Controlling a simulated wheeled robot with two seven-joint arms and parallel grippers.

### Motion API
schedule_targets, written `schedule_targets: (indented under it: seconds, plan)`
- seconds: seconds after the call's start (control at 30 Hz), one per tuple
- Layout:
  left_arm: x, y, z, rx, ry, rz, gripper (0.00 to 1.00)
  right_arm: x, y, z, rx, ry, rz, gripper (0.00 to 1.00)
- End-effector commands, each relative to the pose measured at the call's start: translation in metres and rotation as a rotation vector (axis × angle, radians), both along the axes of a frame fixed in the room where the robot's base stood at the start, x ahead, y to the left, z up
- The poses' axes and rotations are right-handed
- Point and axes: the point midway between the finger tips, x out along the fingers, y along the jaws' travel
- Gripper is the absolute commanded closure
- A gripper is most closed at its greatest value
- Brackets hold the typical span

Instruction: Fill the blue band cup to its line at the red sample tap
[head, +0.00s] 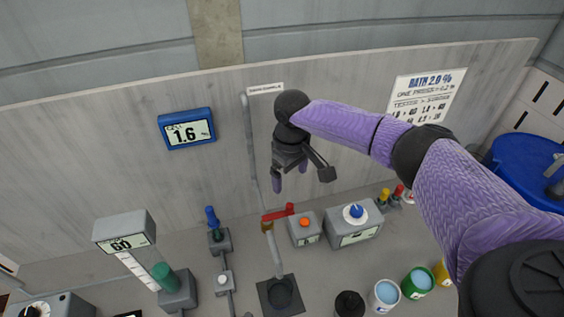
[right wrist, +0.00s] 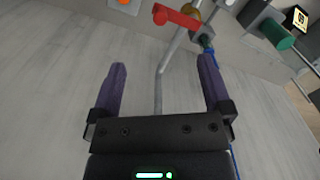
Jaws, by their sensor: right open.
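The red sample tap (head: 277,214) has a red lever handle and a pale spout pipe running down toward a dark square tray (head: 280,296). Its red handle (right wrist: 178,18) also shows at the top of the right wrist view. I cannot single out a blue band cup with certainty; a cup of light-blue liquid (head: 386,292) stands at the lower edge of the head view, its band colour unclear. My right gripper (head: 290,179) is open and empty, above the tap in the picture, in front of the wall panel. It also shows in the right wrist view (right wrist: 162,66). My left gripper is out of view.
A green-band cup (head: 418,282) and a yellow-band cup (head: 441,274) stand at right, beside a black round thing (head: 349,304). A grey box with an orange button (head: 304,223) and a grey tester (head: 354,230) stand right of the tap.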

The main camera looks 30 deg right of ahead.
Motion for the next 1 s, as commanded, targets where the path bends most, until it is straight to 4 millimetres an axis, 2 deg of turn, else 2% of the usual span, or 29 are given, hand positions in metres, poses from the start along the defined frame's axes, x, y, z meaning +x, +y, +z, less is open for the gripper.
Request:
schedule_targets:
  seconds: [0.17, 0.57, 0.8, 1.0]
  plan:
    - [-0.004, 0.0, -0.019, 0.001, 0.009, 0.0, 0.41, 0.0, 0.0, -0.015, -0.001, 0.0, 0.0, 0.0]
    - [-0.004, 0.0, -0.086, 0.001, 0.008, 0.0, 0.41, 0.0, 0.0, -0.066, -0.001, -0.001, 0.001, 0.0]
    - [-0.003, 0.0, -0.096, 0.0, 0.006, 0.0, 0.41, 0.0, 0.0, -0.099, 0.0, 0.002, -0.001, 0.0]
    - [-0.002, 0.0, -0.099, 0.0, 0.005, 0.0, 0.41, 0.0, 0.0, -0.11, 0.0, 0.0, 0.0, 0.0]
